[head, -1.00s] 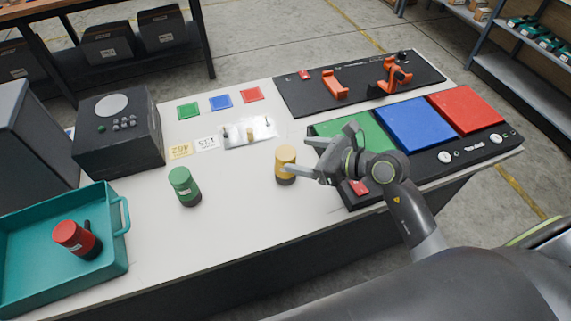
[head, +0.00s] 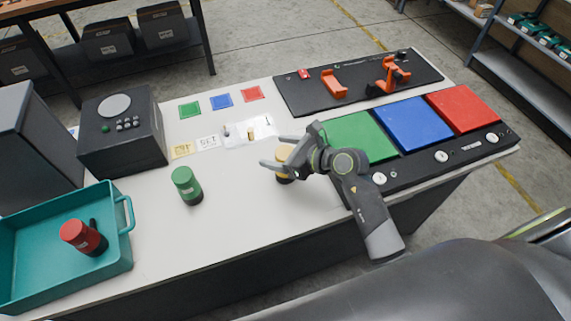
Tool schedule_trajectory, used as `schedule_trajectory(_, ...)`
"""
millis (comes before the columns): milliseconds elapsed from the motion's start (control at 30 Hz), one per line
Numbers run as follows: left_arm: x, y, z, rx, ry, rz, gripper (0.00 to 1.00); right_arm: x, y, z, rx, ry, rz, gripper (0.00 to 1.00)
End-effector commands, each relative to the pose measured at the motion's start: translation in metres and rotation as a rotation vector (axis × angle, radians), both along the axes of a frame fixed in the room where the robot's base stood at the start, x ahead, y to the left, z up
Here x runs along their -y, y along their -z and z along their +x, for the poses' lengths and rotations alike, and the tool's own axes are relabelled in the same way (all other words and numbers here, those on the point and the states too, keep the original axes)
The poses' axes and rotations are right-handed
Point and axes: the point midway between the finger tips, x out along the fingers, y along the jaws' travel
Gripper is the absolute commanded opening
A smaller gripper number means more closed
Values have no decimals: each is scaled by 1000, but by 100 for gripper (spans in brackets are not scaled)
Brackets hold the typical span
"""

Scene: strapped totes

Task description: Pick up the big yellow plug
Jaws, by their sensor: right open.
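The big yellow plug (head: 284,153) stands upright on the white table, a yellow cylinder with a dark base, partly hidden by my right gripper. My right gripper (head: 274,152) comes in from the right and is open, with its two fingers reaching around the plug, one on its far side and one on its near side. I cannot tell whether the fingers touch it. A small yellow piece (head: 250,134) is on the clear plate behind. My left gripper is not in view.
A green plug (head: 186,187) stands to the left on the table. A red plug (head: 83,237) lies tilted in the teal tote (head: 123,262). A black board with green, blue (head: 413,125) and red pads lies right, and a black board with orange clamps (head: 334,84) behind. A black box (head: 119,132) stands left.

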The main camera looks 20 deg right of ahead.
Motion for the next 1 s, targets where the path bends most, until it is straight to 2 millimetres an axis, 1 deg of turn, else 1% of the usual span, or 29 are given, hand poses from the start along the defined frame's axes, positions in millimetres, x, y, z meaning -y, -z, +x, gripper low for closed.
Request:
schedule_trajectory(33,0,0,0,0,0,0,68,0,0,0,0,0,0,73)
schedule_trajectory(67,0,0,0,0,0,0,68,0,0,0,0,0,0,69)
schedule_trajectory(500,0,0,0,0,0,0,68,0,0,0,0,0,0,11)
schedule_trajectory(600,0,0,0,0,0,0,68,0,-1,0,2,0,1,1)
schedule_trajectory(767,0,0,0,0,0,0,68,0,-1,0,2,0,1,0)
schedule_trajectory(867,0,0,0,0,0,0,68,0,-5,0,3,-1,1,0)
schedule_trajectory(967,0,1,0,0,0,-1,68,0,-17,1,7,-3,1,0)
schedule_trajectory(1000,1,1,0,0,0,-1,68,0,-24,1,8,-1,-1,0)
